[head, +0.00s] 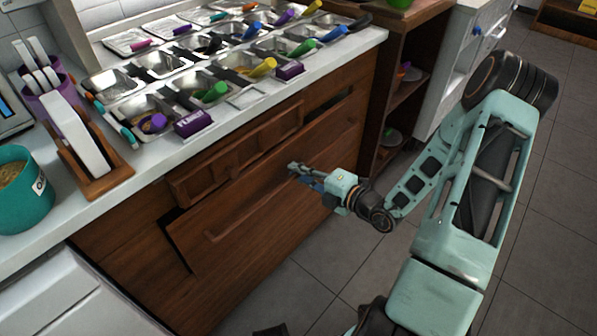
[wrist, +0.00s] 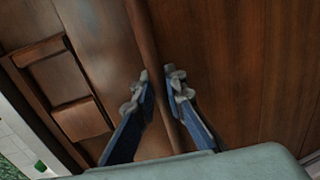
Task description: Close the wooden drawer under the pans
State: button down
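The wooden drawer (head: 262,200) sits in the brown cabinet below the counter with the pans. Its front stands out from the cabinet, with dark gaps at its left end and upper right. A long wooden bar handle (head: 232,225) runs along the front, and it also shows in the wrist view (wrist: 148,42).
The white counter (head: 225,131) above holds metal pans (head: 112,84) with colored scoops. A carved wooden panel (head: 235,153) lies above the drawer front. An open wooden shelf (head: 408,92) stands to the right. The tiled floor (head: 300,270) before the drawer is clear.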

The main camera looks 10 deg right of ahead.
jog(key=shift+r+p+x, duration=0.2)
jog(key=shift+p+x, duration=0.1)
jog(key=shift+x, duration=0.8)
jog(key=shift+r+p+x, duration=0.25)
jog(key=shift+p+x, duration=0.05)
jog(key=shift+x, duration=0.85)
jog(key=c, duration=2.2)
grip_release()
jog(key=shift+c, duration=0.2)
send_near(287, 164)
jog(key=shift+s+d+f, duration=0.15)
jog(key=shift+d+f, duration=0.3)
jog(key=shift+d, duration=0.2)
